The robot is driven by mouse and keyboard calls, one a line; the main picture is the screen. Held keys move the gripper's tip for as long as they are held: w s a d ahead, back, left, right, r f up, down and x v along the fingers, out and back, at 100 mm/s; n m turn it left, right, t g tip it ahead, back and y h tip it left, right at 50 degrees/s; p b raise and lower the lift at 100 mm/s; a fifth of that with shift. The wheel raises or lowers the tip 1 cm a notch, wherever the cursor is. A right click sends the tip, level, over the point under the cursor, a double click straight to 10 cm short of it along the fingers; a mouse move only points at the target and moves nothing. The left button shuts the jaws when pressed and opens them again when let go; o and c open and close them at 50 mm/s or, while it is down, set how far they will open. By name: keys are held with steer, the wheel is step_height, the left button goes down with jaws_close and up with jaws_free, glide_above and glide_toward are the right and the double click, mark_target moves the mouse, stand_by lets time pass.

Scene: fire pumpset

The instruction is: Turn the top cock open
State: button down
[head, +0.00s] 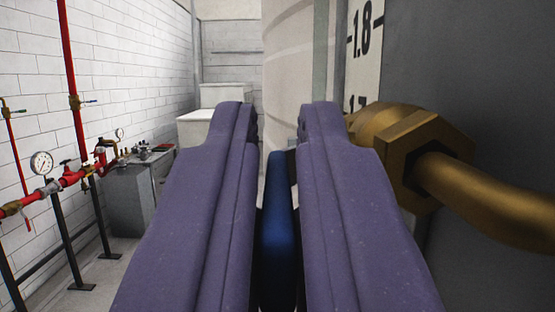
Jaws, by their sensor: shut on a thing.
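My gripper (278,115) fills the lower middle of the head view, its two purple fingers pointing away from me. It is shut on a narrow dark blue handle (278,230), which stands between the fingers. The top cock (425,150) is a brass fitting with a large hex nut, just right of the right finger. A brass pipe (490,200) runs from the nut to the right edge. The right finger hides where the handle meets the cock, so I cannot tell the handle's full angle.
A pale cylinder (298,60) rises behind the fingers. At left, red pipework (72,179) with a gauge (41,163) runs along the white block wall, near a grey cabinet (140,200).

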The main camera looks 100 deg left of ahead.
steer(key=shift+s, duration=0.1)
steer(key=c, duration=1.2)
jaws_free()
steer(key=shift+s+a, duration=0.1)
steer(key=shift+a, duration=0.05)
steer(key=shift+c, duration=0.2)
steer(key=b+v, duration=0.2)
steer(key=v, duration=0.5)
steer(key=shift+d+f, duration=0.15)
steer(key=shift+d, duration=0.2)
